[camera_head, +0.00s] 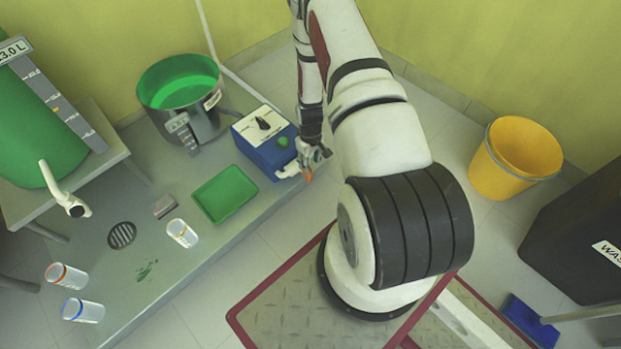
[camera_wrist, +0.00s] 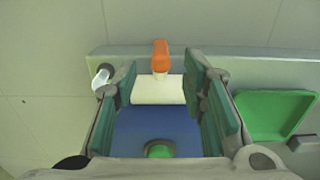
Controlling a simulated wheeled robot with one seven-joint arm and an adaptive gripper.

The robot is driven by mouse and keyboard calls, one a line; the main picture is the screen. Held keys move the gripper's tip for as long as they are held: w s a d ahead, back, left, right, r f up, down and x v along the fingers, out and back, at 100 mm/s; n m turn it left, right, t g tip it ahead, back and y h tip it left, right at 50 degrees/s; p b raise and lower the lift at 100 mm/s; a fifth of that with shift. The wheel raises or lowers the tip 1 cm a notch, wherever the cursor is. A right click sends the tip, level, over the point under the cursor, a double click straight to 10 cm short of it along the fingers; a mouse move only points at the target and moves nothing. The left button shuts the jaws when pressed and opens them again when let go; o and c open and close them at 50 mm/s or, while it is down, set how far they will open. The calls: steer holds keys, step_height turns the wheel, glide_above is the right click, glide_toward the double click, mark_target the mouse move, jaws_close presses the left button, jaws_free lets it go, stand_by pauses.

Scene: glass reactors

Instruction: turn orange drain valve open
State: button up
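The orange drain valve (camera_wrist: 161,56) shows in the wrist view as a small upright lever, just beyond my fingertips and centred between them. In the head view only a small orange bit (camera_head: 308,177) shows below my gripper (camera_head: 313,154). The valve sits by a white outlet (camera_wrist: 158,90) on the front of a blue box (camera_wrist: 140,132) with a green knob (camera_wrist: 159,149). My gripper (camera_wrist: 163,80) is open, its two green-padded fingers on either side of the white outlet, with nothing held. Whether a finger touches the outlet cannot be told.
The blue control box (camera_head: 262,146) stands at the edge of a grey platform (camera_head: 190,262). A green tray (camera_head: 225,194) lies to its left, with a steel pot (camera_head: 205,122) behind. Several small beakers stand further left. A yellow bucket (camera_head: 497,184) stands right, on open floor.

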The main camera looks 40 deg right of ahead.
mark_target(310, 182)
step_height(310, 182, down, 10)
steer(key=b, duration=0.4)
steer(key=shift+f, duration=0.2)
steer(key=shift+c, duration=0.5)
jaws_close()
